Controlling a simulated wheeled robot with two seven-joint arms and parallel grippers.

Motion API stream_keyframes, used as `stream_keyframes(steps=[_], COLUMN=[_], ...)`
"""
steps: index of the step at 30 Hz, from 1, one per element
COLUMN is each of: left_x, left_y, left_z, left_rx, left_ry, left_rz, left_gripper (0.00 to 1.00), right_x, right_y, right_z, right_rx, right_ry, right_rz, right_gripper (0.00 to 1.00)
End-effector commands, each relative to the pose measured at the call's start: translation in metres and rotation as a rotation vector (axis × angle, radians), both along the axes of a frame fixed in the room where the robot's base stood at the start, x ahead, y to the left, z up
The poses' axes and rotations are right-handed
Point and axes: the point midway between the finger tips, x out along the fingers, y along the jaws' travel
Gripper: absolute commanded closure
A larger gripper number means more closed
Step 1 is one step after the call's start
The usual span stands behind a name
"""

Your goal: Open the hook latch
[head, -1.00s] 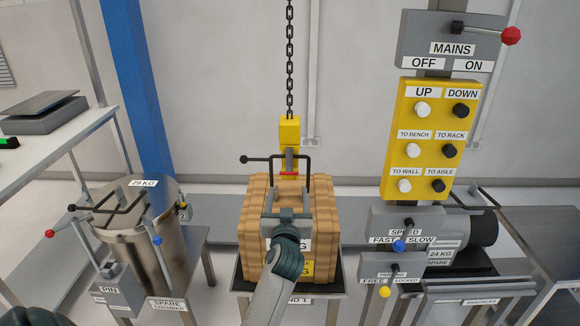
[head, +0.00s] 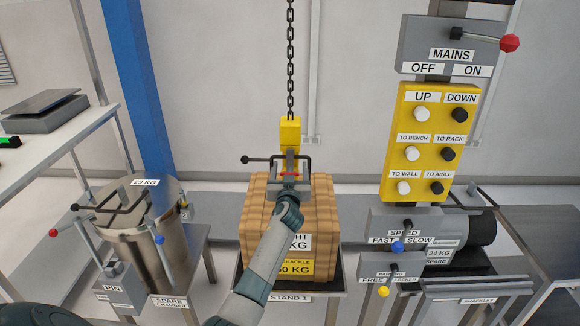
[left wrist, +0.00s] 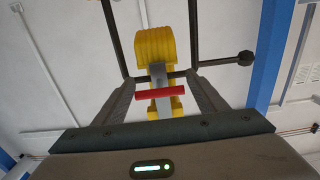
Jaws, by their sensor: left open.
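The yellow hoist hook block (head: 290,131) hangs on a chain above the wooden crate; it also shows in the left wrist view (left wrist: 156,45). Below it is a grey hook (left wrist: 161,84) with a red latch bar (left wrist: 160,95) across it, small in the head view (head: 289,174). A dark bar frame with a knob (head: 246,159) passes at the hook. My left gripper (head: 290,178) is open, its fingers on either side of the hook and red bar in the left wrist view (left wrist: 160,82). Contact with the bar cannot be told. My right gripper is out of view.
The wooden crate (head: 262,215) sits on a stand below the hook. A yellow button panel (head: 433,172) and the mains lever box (head: 452,40) are at right. A steel spare chamber (head: 135,240) stands at left. A chain (head: 290,60) runs up from the hook.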

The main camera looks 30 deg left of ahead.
Motion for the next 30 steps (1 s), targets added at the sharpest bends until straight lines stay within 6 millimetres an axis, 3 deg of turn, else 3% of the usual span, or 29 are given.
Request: stream_keyframes(steps=[6,16,23,24,30], left_x=[0.0106,0.0117,0.0116,0.0116,0.0125], left_y=[0.0064,0.0071,0.0069,0.0069,0.0067], left_z=[0.0000,0.0001,0.0000,0.0000,0.0007], left_rx=[-0.001,-0.001,-0.001,-0.001,-0.004], left_ry=[0.000,-0.001,-0.001,-0.001,0.003], left_rz=[-0.001,-0.001,-0.001,-0.001,-0.001], left_gripper=[0.34,0.34,0.89,0.94,0.94], right_x=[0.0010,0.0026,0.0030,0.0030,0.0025], right_y=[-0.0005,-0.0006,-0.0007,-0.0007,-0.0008], right_z=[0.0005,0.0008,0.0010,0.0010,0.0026], right_rx=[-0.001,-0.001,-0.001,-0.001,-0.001], right_ry=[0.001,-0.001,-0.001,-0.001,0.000], right_rz=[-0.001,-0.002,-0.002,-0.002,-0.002], right_gripper=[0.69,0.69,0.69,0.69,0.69])
